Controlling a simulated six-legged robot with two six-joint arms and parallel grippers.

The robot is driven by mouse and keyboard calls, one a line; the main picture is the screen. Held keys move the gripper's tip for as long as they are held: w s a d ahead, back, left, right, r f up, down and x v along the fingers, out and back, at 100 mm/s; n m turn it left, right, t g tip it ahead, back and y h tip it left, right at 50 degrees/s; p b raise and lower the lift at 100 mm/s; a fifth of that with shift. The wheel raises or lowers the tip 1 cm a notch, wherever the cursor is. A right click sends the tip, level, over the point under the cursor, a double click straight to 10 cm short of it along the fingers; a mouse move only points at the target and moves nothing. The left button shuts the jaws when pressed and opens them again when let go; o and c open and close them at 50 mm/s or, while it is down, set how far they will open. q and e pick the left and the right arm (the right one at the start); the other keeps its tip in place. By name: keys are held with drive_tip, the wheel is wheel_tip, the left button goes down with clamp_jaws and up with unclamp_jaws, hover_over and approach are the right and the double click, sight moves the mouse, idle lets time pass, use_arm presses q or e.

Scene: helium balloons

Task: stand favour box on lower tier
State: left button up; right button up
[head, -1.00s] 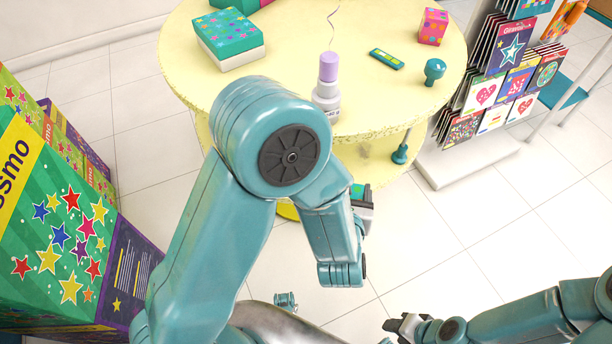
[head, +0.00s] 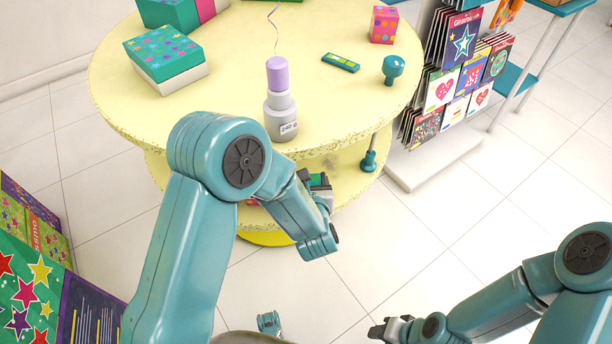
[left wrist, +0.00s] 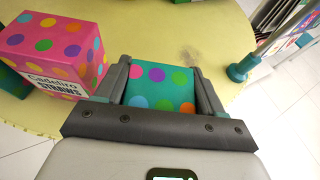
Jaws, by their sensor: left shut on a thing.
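The favour box (left wrist: 160,88), teal with coloured dots, is between the fingers of my left gripper (left wrist: 163,76) in the left wrist view. The gripper is shut on it. Behind it spreads a yellow surface (left wrist: 150,25), which looks like the lower tier; it also shows under the round table top in the head view (head: 345,165). I cannot tell whether the box touches it.
A pink dotted straws box (left wrist: 55,50) stands left of the held box. The top tier holds a grey bottle (head: 280,112), a teal-lidded box (head: 165,55) and other items. A card rack (head: 450,95) stands to the right.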

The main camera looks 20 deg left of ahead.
use_arm(q)
drive_tip(key=w, duration=0.1)
drive_tip(key=w+a, duration=0.1)
drive_tip(key=w, duration=0.1)
drive_tip(key=shift+w+a, duration=0.2)
wheel_tip(320, 180, down, 4)
drive_tip(key=shift+r+b, duration=0.15)
drive_tip(key=shift+b, duration=0.5)
drive_tip(key=shift+r, duration=0.1)
drive_tip(key=o, duration=1.2)
